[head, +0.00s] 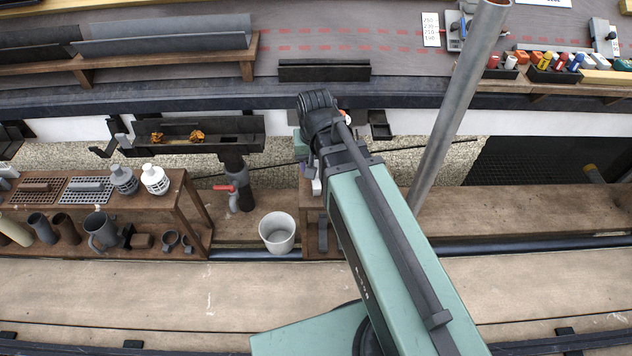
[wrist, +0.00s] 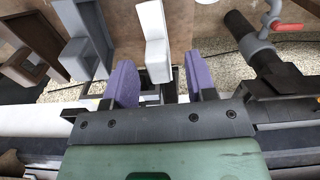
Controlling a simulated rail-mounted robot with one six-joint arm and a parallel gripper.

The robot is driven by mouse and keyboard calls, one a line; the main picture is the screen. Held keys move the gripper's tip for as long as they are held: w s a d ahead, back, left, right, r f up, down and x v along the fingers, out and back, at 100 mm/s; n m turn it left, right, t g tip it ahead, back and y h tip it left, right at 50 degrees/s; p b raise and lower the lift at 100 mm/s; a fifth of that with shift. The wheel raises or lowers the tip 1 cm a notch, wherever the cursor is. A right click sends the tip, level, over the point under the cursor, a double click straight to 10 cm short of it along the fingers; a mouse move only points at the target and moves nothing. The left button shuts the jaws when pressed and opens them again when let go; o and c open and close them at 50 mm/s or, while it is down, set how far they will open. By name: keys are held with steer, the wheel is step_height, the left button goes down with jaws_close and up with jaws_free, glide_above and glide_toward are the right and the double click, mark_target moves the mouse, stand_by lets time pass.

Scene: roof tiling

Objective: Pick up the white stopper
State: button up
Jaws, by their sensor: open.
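The white stopper (wrist: 153,38) is a pale, angular piece on a brown wooden surface (wrist: 185,22) in the upper middle of the wrist view. In the head view a small white part (head: 317,187) shows beside my arm, probably the same piece. My gripper (wrist: 160,78) is open, its two purple pads apart with nothing gripped. In the wrist view the stopper's near end reaches toward the gap between the pads; whether it is between them in depth I cannot tell. In the head view my arm hides most of the gripper.
Grey angled pieces (wrist: 87,38) stand close left of the stopper. A grey pipe with a red-handled tap (head: 232,190) and a white bucket (head: 277,232) are left of my arm. A gutter (head: 190,132) holding dry leaves runs along the roof edge. A slanting pole (head: 455,110) stands to the right.

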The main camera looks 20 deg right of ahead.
step_height(320, 180, down, 4)
steer(key=b, duration=0.2)
steer(key=shift+f+b, duration=0.1)
steer(key=shift+b, duration=0.3)
steer(key=shift+s+r, duration=0.1)
steer(key=shift+r, duration=0.1)
jaws_close()
step_height(320, 180, up, 20)
steer(key=p, duration=2)
